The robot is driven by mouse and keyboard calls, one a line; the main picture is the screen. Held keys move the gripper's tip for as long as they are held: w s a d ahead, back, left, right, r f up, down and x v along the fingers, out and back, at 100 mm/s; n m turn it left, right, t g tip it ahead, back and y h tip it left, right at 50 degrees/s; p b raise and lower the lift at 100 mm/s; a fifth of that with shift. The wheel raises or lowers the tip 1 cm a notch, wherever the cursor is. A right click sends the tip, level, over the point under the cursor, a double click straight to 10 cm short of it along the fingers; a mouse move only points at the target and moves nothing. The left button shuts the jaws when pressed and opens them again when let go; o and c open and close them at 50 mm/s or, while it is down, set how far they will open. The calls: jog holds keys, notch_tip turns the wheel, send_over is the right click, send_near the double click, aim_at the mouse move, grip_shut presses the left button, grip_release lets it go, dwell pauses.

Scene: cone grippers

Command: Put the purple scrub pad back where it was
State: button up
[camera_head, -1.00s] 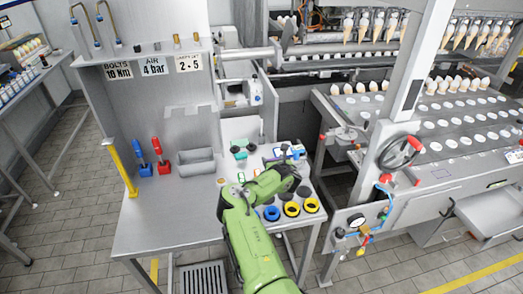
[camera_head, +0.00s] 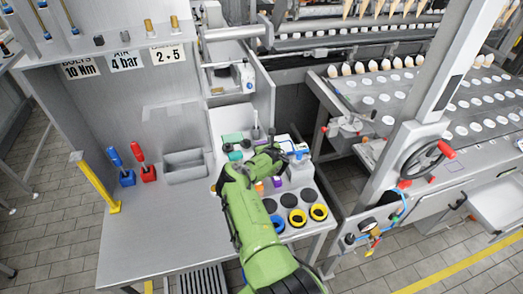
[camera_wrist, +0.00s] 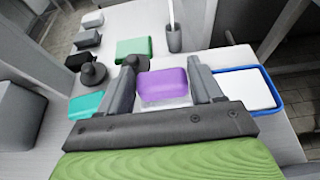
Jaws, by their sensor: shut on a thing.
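The purple scrub pad (camera_wrist: 163,86) is a rounded block between my two fingers in the wrist view. My gripper (camera_wrist: 165,88) is shut on it, one finger on each side. A pale, flat surface shows just below the pad; I cannot tell whether they touch. In the head view my gripper (camera_head: 277,155) is over the back right of the steel bench, and my arm hides much of what lies there. I cannot make out the held pad in that view.
Near the pad are a green pad (camera_wrist: 134,48), a teal pad (camera_wrist: 86,105), a dark knobbed piece (camera_wrist: 92,74), a grey cup (camera_wrist: 174,38) with a stick and a blue-rimmed tray (camera_wrist: 274,110). Black and yellow rings (camera_head: 297,216) sit at the front right. The bench's front left (camera_head: 160,225) is clear.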

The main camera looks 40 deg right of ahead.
notch_tip(320, 180, down, 3)
jog(key=shift+w+d+f, duration=0.1)
jog(key=shift+w+f, duration=0.05)
jog(key=shift+f, duration=0.1)
jog(key=o, duration=1.1)
jog(key=shift+c, duration=0.2)
